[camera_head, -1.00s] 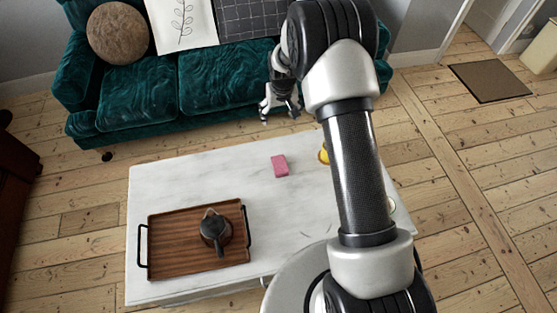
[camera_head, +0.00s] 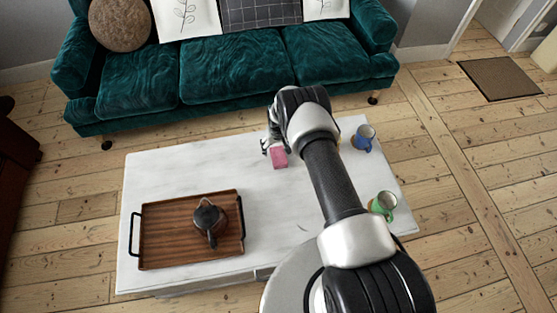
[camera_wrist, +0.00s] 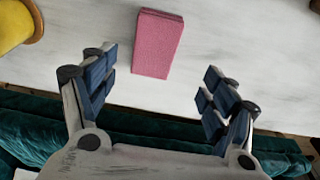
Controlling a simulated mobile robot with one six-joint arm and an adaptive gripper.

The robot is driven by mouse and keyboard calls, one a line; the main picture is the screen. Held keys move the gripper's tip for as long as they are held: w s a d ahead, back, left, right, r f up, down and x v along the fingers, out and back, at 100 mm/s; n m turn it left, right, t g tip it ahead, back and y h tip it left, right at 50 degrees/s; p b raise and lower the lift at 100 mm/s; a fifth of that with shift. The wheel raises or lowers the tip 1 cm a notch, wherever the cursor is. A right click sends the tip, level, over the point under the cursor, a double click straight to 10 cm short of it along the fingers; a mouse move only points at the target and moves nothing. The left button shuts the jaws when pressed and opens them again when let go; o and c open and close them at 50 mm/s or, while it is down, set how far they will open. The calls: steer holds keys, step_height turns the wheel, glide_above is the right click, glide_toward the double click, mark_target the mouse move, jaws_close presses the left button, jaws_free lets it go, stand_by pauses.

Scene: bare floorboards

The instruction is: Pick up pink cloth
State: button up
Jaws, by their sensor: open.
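The pink cloth (camera_head: 279,158) is a small folded block lying flat on the white marble table (camera_head: 180,172), near its back edge. In the wrist view the cloth (camera_wrist: 157,43) lies at top centre, just beyond the fingertips and between their lines. My gripper (camera_wrist: 158,85) is open and empty, its two blue-padded fingers spread wider than the cloth. In the head view my gripper (camera_head: 267,147) hangs right by the cloth, close to its left back side. I cannot tell its exact height above the table.
A wooden tray (camera_head: 165,250) with a dark teapot (camera_head: 208,220) stands at the table's left. A blue mug (camera_head: 363,138) and a green mug (camera_head: 383,204) stand at the right. A yellow object (camera_wrist: 15,25) shows beside the cloth. A green sofa (camera_head: 230,70) stands behind.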

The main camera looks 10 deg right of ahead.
mark_target(279, 156)
steer(key=f, duration=0.2)
steer(key=f+b, duration=0.1)
steer(key=shift+w, duration=0.25)
steer(key=f+b, duration=0.2)
steer(key=f, duration=0.1)
steer(key=w+f+b, duration=0.1)
steer(key=f, duration=0.1)
steer(key=shift+d, duration=0.4)
steer(key=shift+c, duration=0.4)
steer(key=c, duration=1.1)
steer(key=shift+r, duration=0.1)
step_height(279, 156, up, 20)
steer(key=p, duration=0.7)
